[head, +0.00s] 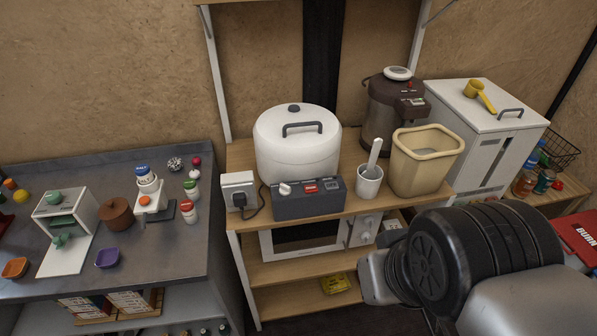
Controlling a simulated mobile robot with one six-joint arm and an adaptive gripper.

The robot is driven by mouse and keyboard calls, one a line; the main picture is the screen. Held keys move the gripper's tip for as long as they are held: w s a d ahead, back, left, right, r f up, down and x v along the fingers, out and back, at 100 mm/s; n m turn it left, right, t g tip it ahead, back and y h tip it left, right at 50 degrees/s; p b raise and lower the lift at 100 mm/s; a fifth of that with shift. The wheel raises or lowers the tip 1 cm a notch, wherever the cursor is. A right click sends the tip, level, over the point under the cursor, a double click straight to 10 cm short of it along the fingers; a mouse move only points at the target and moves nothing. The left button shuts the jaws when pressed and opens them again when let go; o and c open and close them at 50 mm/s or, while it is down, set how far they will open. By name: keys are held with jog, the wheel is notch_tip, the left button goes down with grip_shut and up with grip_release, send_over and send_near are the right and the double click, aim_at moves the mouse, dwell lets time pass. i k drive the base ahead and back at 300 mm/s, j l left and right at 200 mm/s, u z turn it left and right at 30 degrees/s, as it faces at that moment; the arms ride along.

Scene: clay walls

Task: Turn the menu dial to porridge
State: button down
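A white rice cooker (296,152) with a dark lid handle stands on the wooden shelf unit. A dark grey control box (309,201) sits at its front. On the box's left side is a small white dial (285,189), apparently the menu dial; its markings and setting are too small to read. A red button or display (310,188) and another small control sit to its right. My arm fills the lower right, in front of the shelf unit's right side. My gripper's fingers do not show, and nothing of mine touches the dial.
A white socket box with a black plug (239,190) stands left of the control box. A white cup with a paddle (369,183), a beige bin (424,160) and a brown hot-water pot (387,110) stand to the right. A microwave (303,240) is below.

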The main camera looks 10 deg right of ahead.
aim_at(285, 189)
jog(key=i+j+u, duration=0.55)
jog(key=i+j, duration=0.2)
jog(key=i, duration=0.1)
